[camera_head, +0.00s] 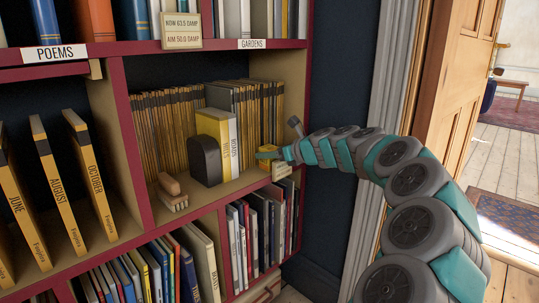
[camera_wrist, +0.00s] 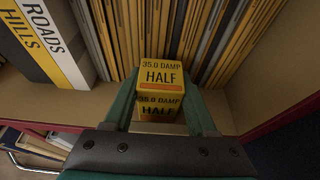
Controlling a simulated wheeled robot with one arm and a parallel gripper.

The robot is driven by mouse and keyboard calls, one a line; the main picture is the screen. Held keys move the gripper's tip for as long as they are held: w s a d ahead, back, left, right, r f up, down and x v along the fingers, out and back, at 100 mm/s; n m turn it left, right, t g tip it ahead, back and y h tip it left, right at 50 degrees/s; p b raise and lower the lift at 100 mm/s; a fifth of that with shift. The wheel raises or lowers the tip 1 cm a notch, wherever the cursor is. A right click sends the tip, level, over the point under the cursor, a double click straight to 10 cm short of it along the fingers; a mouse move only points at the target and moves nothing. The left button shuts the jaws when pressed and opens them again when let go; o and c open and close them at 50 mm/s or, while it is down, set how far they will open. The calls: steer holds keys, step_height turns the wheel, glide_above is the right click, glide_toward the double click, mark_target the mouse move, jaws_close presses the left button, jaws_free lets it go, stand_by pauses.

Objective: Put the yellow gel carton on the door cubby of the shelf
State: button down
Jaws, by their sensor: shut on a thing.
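The yellow gel carton, marked "35.0 DAMP HALF" (camera_wrist: 161,74), is between the two teal fingers of my gripper (camera_wrist: 162,88), which is shut on it. In the head view, the carton (camera_head: 266,157) and my gripper (camera_head: 272,154) are at the right front of the middle-row cubby beside the door side (camera_head: 251,180). The carton is over the cubby's board, in front of the row of yellow-spined volumes. Whether its base touches the board cannot be told. A small pale label (camera_head: 281,171) on the shelf edge is too small to read.
A dark rounded bookend (camera_head: 205,160) and the books "Hills" (camera_head: 212,128) and "Roads" (camera_head: 233,138) stand left of the carton. A wooden brush (camera_head: 172,193) lies farther left. The cubby's side wall (camera_head: 294,100) is close on the right.

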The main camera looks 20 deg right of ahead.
steer(key=shift+c, duration=1)
jaws_free()
steer(key=shift+f, duration=0.1)
steer(key=shift+s+d+r, duration=0.1)
steer(key=shift+s+r, duration=0.05)
steer(key=shift+r, duration=0.05)
steer(key=p+v, duration=0.1)
steer(key=v, duration=1)
steer(key=shift+s+p, duration=0.3)
steer(key=shift+s, duration=0.05)
steer(key=shift+r, duration=0.15)
